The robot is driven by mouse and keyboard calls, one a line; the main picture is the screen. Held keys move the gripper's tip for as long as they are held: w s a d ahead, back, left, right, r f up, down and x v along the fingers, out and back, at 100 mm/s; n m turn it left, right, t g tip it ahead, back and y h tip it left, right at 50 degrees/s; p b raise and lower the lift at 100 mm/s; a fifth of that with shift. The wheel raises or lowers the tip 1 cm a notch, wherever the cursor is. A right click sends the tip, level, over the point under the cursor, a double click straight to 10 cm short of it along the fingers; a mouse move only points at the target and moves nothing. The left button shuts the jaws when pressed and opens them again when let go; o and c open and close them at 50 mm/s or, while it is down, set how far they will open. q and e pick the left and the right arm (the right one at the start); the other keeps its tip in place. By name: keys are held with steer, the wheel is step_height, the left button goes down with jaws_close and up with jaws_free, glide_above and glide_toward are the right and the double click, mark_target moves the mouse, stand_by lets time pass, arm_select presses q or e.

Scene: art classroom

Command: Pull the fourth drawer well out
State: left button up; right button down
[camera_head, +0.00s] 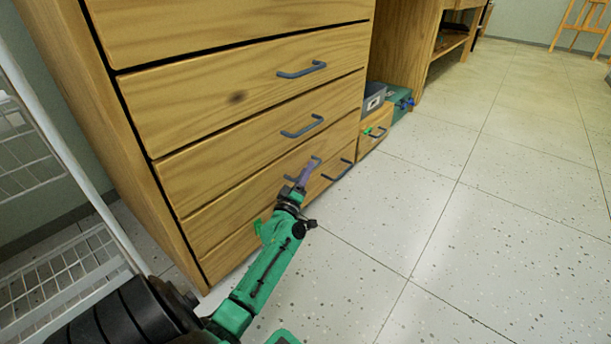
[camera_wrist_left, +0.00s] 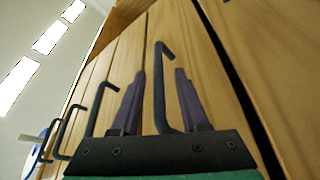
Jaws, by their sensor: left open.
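A wooden chest has several stacked drawers with dark bar handles. The fourth drawer (camera_head: 225,207) from the top looks about flush with its neighbours. My left gripper (camera_head: 305,172) is at its handle (camera_head: 316,160), partly covering it. In the left wrist view my left gripper (camera_wrist_left: 158,100) is open, with one purple finger on each side of the fourth drawer's handle (camera_wrist_left: 159,75). I cannot tell whether either finger touches it. My right gripper is not in view.
A white wire rack (camera_head: 60,275) stands at left. A small wooden box (camera_head: 375,128) and a teal case (camera_head: 398,102) sit beyond the chest. The tiled floor (camera_head: 480,210) in front is clear.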

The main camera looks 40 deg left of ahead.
arm_select(q)
steer(key=shift+c, duration=0.3)
jaws_close()
stand_by(1.1)
